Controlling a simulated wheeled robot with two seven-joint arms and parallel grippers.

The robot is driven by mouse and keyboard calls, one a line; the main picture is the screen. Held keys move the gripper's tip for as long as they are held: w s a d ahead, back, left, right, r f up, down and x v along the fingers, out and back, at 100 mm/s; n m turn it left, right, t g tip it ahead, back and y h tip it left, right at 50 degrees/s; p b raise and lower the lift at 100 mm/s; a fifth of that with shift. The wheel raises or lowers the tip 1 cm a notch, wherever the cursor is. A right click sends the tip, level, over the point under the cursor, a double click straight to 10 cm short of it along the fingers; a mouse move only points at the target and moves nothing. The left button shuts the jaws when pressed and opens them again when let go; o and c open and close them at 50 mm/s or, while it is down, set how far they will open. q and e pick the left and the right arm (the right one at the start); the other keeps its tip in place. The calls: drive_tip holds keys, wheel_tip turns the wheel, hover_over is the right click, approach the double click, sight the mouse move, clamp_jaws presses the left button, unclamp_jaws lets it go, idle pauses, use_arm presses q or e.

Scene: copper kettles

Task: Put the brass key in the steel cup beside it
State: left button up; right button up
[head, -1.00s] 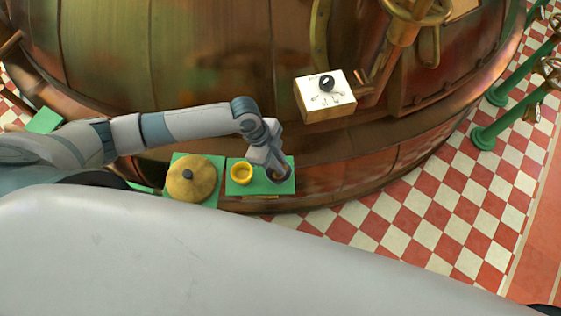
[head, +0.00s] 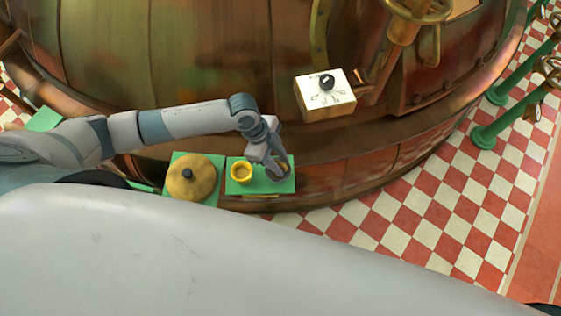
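A small yellow, round cup (head: 241,172) stands on a green mat (head: 236,188) on the ledge of the copper kettle. No cup in view looks like steel. My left gripper (head: 279,174) points down over the right part of the same mat, just right of the cup and apart from it. Its fingers are small and dark here, and I cannot tell whether they are open or closed on something. I cannot make out a brass key; the gripper covers that part of the mat. My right gripper is not in view.
A brass dome with a dark knob (head: 191,178) sits on another green mat just left of the cup. A white-topped box with a black knob (head: 326,95) is on the kettle behind. Green posts (head: 484,136) stand on the checkered floor at right.

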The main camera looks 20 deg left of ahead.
use_arm(q)
drive_tip(key=b+v, duration=0.1)
drive_tip(key=v, duration=1)
drive_tip(key=shift+b, duration=0.4)
